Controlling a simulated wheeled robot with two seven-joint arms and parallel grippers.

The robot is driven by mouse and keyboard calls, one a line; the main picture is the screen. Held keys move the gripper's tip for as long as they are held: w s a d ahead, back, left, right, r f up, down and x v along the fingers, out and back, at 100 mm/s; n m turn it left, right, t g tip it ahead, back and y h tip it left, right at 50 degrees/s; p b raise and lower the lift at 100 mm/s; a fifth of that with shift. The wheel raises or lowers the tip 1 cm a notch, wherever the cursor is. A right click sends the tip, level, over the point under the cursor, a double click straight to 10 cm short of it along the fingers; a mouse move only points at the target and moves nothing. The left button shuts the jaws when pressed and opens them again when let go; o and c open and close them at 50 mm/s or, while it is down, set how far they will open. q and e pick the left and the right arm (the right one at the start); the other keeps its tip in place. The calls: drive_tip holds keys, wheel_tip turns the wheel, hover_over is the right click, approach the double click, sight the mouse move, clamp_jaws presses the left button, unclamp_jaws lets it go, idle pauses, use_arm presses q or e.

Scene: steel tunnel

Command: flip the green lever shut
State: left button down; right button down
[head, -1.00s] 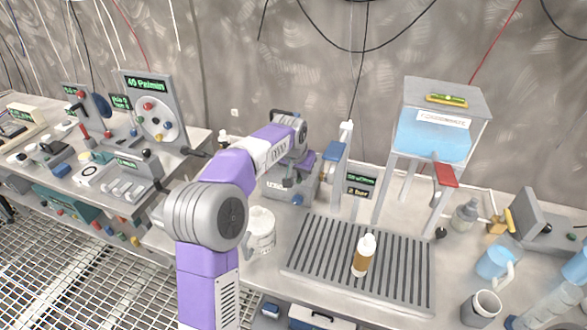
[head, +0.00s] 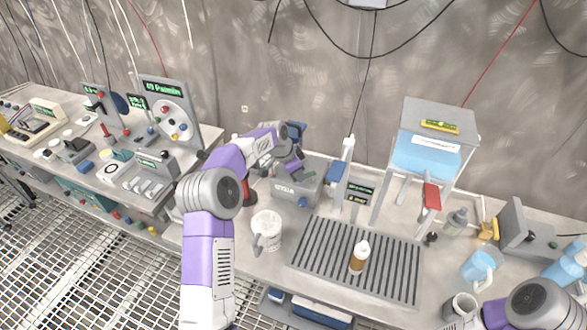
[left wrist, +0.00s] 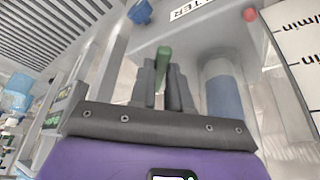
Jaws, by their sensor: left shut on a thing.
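The green lever (left wrist: 163,56) shows in the left wrist view as a short green bar between the fingers of my left gripper (left wrist: 164,88). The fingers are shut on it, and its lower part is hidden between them. In the head view my left gripper (head: 291,163) is over the back of a grey box (head: 298,190) with lettering on its front. I cannot make out the lever there, as the gripper and wrist cover that spot. Only a part of my right arm shows at the lower right, and its gripper is out of view.
A white jug (head: 267,232) stands in front of the grey box. A slatted drain tray (head: 318,250) with a brown bottle (head: 359,258) lies to its right. A stand with a blue tank (head: 430,155) is behind. Gauges and panels fill the left bench.

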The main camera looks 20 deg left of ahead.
use_arm(q)
drive_tip(key=shift+w+a+m, duration=0.1)
drive_tip(key=shift+m, duration=0.2)
drive_tip(key=c, duration=1.1)
unclamp_jaws()
drive_tip(key=shift+p+v, duration=0.65)
drive_tip(key=shift+v, duration=3.15)
